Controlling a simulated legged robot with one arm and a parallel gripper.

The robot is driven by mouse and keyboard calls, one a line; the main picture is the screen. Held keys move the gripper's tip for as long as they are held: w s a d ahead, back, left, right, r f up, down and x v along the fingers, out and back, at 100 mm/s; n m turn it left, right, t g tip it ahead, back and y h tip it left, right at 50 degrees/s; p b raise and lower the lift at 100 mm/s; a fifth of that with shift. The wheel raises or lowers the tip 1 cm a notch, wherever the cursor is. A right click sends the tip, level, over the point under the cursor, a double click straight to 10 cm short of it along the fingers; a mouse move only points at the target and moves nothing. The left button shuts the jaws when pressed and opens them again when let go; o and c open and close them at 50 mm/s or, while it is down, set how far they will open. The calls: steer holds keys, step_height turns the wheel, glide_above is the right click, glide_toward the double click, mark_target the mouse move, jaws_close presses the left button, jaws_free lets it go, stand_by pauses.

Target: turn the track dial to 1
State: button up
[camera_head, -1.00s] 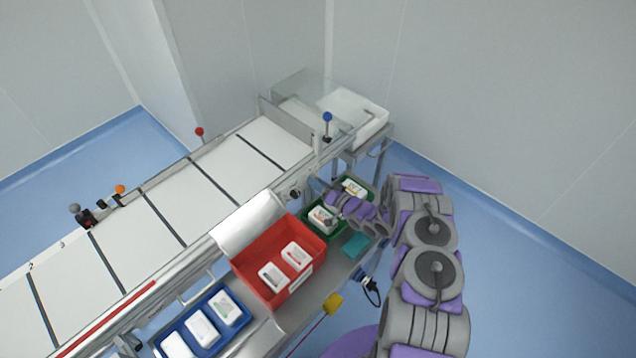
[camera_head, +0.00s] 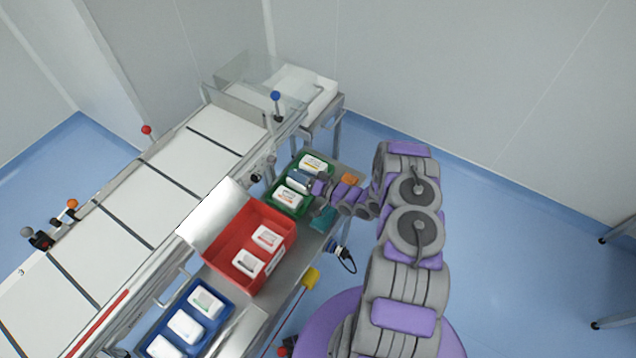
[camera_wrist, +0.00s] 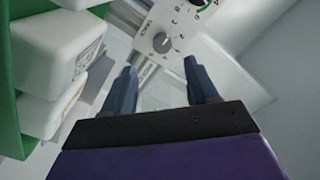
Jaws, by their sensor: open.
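A grey round dial (camera_wrist: 162,42) with a light pointer line sits on a white panel (camera_wrist: 205,50) in the wrist view. Small marks stand around it, too small to read surely. My gripper (camera_wrist: 160,67) is open and empty, its two dark blue fingers pointing toward the panel. The dial shows between and beyond the fingertips, apart from them. In the head view my gripper (camera_head: 298,181) is over the green tray, beside the conveyor's side. Small dark knobs (camera_head: 268,162) show on that side, but I cannot tell which is the track dial.
White packs (camera_wrist: 55,50) and a green tray wall (camera_wrist: 10,75) stand close at left in the wrist view. A round green-marked fitting (camera_wrist: 200,4) is above the dial. The green tray (camera_head: 273,200), red bin (camera_head: 222,255) and blue tray (camera_head: 222,318) line the conveyor (camera_head: 165,185).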

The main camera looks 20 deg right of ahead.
steer(key=v, duration=0.7)
steer(key=shift+s+d, duration=0.25)
steer(key=shift+w, duration=0.1)
steer(key=w+d+r+n+g+h, duration=0.2)
steer(key=w+d+r+g+h, duration=0.2)
steer(key=w+d+r+h, duration=0.35)
steer(key=s+d+r+g+h, duration=0.1)
steer(key=s+r+g+h, duration=0.15)
steer(key=r, duration=0.45)
steer(key=s+d+r+g+h, duration=0.1)
steer(key=s+r+g+h, duration=0.2)
steer(key=r, duration=0.4)
steer(key=s+a+r+g, duration=0.2)
steer(key=s+a+r, duration=0.3)
steer(key=s, duration=0.8)
steer(key=s+a+r+g+y, duration=0.1)
steer(key=s+a+r, duration=0.4)
steer(key=s, duration=0.9)
steer(key=s+a+r+g+y, duration=0.1)
steer(key=s+a+r+g, duration=0.3)
steer(key=s+a, duration=0.6)
steer(key=s, duration=0.3)
steer(key=shift+s+r, duration=0.4)
